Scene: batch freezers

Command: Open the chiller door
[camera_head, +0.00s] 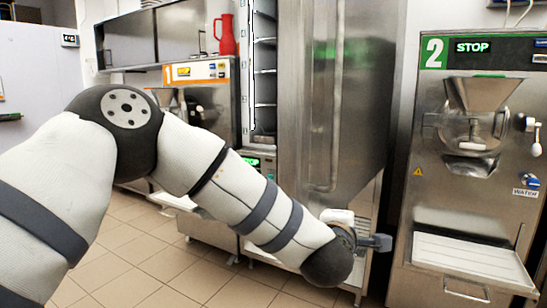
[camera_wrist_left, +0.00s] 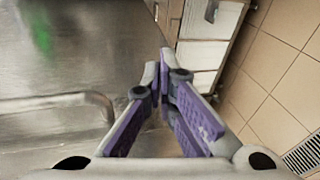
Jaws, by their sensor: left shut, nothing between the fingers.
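The chiller door (camera_head: 362,100) is a tall stainless steel panel standing open, swung out from the cabinet. Shelves of the chiller interior (camera_head: 264,75) show to its left. A long bar handle (camera_head: 336,110) runs down the door and bends in at its lower end. My left gripper (camera_head: 380,243) is near the door's lower right part, its fingers shut and empty. In the left wrist view the gripper (camera_wrist_left: 160,72) is closed, with the door surface (camera_wrist_left: 75,60) and the handle (camera_wrist_left: 55,104) to its left. The gripper is apart from the handle. My right gripper is not in view.
A batch freezer (camera_head: 470,210) marked 2 stands to the right, with a tray on its front. Another machine (camera_head: 203,72) with an orange panel stands left of the chiller, a red jug (camera_head: 226,36) above it. Tiled floor (camera_head: 150,265) is open in front.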

